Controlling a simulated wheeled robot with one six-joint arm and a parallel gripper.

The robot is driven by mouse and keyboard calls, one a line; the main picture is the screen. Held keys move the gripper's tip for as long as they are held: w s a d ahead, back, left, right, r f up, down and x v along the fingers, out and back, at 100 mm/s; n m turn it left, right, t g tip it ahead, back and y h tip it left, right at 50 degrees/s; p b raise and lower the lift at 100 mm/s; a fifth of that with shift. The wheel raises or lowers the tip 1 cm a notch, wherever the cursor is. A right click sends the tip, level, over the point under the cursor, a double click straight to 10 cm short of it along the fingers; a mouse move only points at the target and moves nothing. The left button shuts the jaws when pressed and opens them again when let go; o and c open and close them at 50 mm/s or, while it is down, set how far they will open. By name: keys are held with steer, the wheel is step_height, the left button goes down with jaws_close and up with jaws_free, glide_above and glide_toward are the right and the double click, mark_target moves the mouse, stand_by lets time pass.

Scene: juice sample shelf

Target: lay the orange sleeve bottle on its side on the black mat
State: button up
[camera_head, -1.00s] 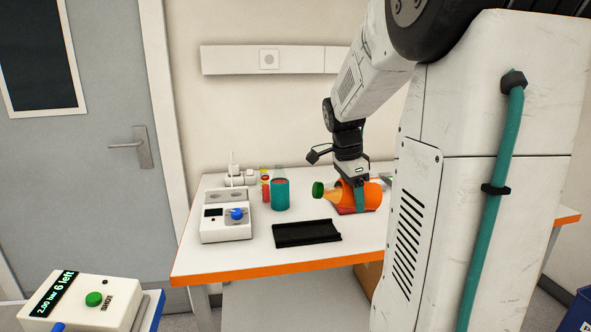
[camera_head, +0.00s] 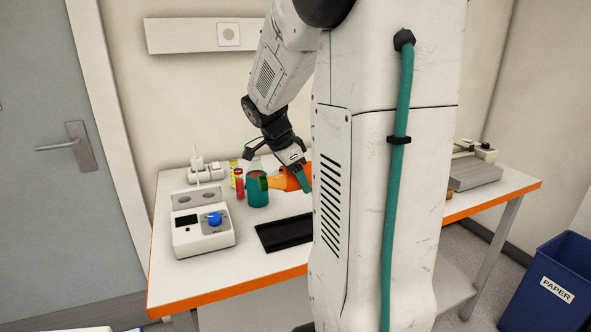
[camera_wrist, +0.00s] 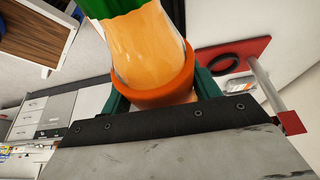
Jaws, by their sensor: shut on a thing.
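The orange sleeve bottle (camera_head: 286,180) lies sideways in my gripper (camera_head: 305,180), its green cap pointing left in the head view. The wrist view also shows the bottle (camera_wrist: 150,50), with the orange sleeve between the green fingers of my gripper (camera_wrist: 160,92). My gripper is shut on the bottle and appears to hold it above the table, behind the black mat. The black mat (camera_head: 283,234) lies bare near the table's front edge. Its right end is hidden behind my column.
A teal-sleeved bottle (camera_head: 257,188) stands just left of the held bottle, with small red and yellow-topped containers (camera_head: 236,178) beside it. A white device with a blue knob (camera_head: 203,235) stands left of the mat. A grey scale-like device (camera_head: 474,172) is at the right.

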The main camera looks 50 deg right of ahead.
glide_toward(303, 228)
steer(key=shift+d+x, duration=0.2)
steer(key=shift+x, duration=2.55)
steer(key=shift+a+f, duration=0.1)
steer(key=shift+s+a+f, duration=0.1)
steer(key=shift+f, duration=0.1)
steer(key=o, duration=1.5)
steer(key=v, duration=0.5)
steer(key=d+v, duration=0.1)
steer(key=v, duration=0.2)
steer(key=shift+w+a+r, duration=0.15)
steer(key=shift+w+r, duration=0.15)
steer(key=shift+r, duration=0.1)
